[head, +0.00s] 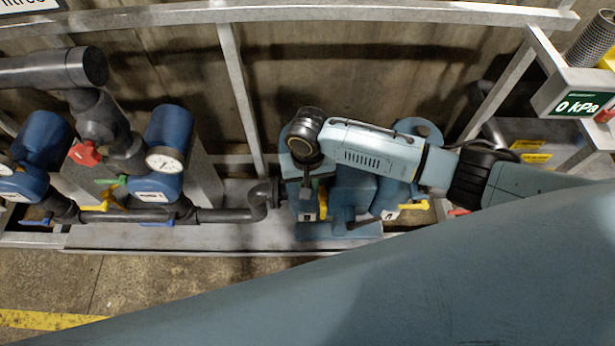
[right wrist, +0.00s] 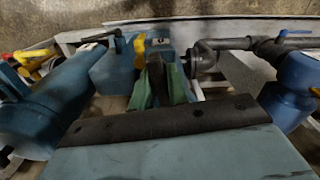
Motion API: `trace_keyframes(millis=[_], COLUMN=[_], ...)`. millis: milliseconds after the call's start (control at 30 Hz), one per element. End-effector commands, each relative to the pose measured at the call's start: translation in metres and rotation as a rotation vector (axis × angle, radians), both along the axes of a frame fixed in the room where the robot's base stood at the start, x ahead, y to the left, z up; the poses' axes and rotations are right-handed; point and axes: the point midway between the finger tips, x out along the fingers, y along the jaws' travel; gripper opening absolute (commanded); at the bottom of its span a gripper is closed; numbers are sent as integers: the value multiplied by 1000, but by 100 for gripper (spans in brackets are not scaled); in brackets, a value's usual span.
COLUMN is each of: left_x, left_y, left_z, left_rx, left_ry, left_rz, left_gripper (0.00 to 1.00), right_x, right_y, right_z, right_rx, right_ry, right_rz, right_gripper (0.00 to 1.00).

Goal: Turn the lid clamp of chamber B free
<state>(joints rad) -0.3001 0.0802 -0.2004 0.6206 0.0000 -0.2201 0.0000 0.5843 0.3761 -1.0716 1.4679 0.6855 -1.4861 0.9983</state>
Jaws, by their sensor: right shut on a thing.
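Two blue chambers stand side by side on the frame, the left one (head: 293,192) at the pipe's end and the other (head: 387,192) to its right. Each has a small white label, too small to read, so I cannot tell which is B. My right arm reaches over both from the right. My right gripper (head: 307,178) points down at the left chamber. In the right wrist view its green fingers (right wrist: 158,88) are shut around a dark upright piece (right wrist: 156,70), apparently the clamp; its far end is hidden. My left gripper is not in view.
A dark pipe (head: 230,215) runs left from the chambers to blue pumps with a gauge (head: 165,158). Yellow handles (head: 413,205) sit low by the chambers. A 0 kPa display (head: 580,103) is at the right. A metal rail (head: 300,14) crosses behind.

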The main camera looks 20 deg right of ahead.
Motion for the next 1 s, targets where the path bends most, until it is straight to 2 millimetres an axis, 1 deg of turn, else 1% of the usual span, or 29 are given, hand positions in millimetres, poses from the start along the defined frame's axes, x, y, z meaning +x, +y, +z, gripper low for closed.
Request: trace_keyframes(millis=[33,100,400,700,1000], left_x=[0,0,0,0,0], left_y=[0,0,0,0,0], left_z=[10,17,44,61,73], left_rx=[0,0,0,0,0], left_ry=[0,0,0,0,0], left_rz=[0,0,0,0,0], left_gripper=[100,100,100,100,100], right_x=[-1,-1,-1,0,0], right_y=[0,0,0,0,0], right_z=[4,5,4,2,2], right_rx=[-2,-1,-1,0,0], right_ry=[4,4,3,2,1], right_rz=[36,98,381,666,945], right_gripper=[0,0,0,0,0])
